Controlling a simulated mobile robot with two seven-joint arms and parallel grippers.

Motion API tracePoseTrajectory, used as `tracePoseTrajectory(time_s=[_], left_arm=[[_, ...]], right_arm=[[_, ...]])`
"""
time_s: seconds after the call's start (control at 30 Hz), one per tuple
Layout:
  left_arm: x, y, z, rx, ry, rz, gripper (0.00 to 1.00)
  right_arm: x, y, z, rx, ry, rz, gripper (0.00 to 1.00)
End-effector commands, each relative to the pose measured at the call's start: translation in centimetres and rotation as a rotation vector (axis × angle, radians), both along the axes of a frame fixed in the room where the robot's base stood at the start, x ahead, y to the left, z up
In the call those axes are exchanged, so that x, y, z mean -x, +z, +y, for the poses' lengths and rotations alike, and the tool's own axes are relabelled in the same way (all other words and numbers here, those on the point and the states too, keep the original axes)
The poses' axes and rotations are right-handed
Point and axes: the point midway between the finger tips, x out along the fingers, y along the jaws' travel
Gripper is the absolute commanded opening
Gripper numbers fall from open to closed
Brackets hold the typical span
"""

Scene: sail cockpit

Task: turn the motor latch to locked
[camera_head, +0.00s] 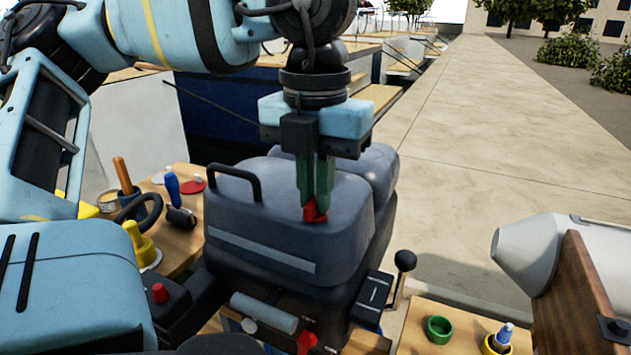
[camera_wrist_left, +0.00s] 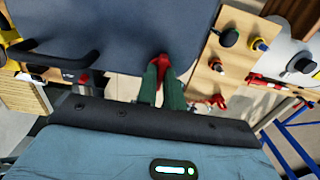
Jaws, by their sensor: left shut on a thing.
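The grey boat motor (camera_head: 270,215) stands in the middle of the head view, with a black carry handle on its cowl. A small red latch (camera_head: 313,214) sits on the cowl's top. My left gripper (camera_head: 315,203) points down from above, its green fingers shut on the red latch and partly hiding it. In the left wrist view the latch (camera_wrist_left: 162,62) shows between the fingertips of my left gripper (camera_wrist_left: 160,78), against the dark cowl (camera_wrist_left: 110,25). Which setting the latch is at I cannot tell. My right gripper is not in view.
A black-knobbed lever (camera_head: 404,262) stands right of the motor. A red switch (camera_head: 307,341) with small lettering is low on its front. A wooden bench (camera_head: 185,243) with tools is at left. A green ring (camera_head: 438,328) and a grey cone (camera_head: 525,255) are at right.

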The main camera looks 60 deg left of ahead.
Motion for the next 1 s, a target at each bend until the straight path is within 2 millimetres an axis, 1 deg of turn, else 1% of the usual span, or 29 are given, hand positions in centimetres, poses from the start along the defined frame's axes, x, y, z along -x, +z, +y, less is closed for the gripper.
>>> tracePoseTrajectory(time_s=[0.17,0.37,1.0], left_arm=[[0.02,0.05,0.01,-0.002,-0.056,0.001,0.00],[0.01,0.09,0.00,-0.003,-0.189,-0.001,0.00],[0.01,0.09,0.00,-0.002,-0.791,0.001,0.00]], right_arm=[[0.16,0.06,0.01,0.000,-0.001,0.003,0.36],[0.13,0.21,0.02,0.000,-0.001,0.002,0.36],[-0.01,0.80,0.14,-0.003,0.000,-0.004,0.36]])
